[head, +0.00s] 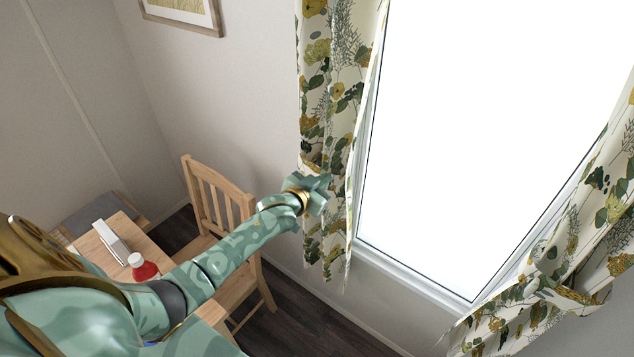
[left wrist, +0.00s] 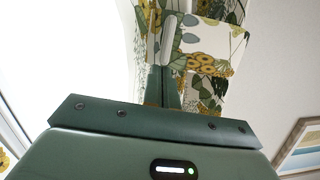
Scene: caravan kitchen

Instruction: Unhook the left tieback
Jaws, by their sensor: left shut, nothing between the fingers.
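The left curtain (head: 335,90), cream with green and yellow flowers, hangs at the left side of the bright window. My left gripper (head: 322,188) is at the curtain's lower part, in front of it and covering some of the cloth. In the left wrist view the slim fingers of my left gripper (left wrist: 162,38) are shut with nothing between them. A straight-edged band of the same flowered cloth (left wrist: 215,42), seemingly the left tieback, shows just right of the fingers. I cannot tell whether the fingers touch it. Its hook is not discernible. My right gripper is not in view.
The window (head: 480,120) fills the right of the head view. The right curtain (head: 560,275) is drawn aside at its far edge. A wooden chair (head: 212,195) and a table with a red bottle (head: 143,268) and white box (head: 111,241) stand below my left arm.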

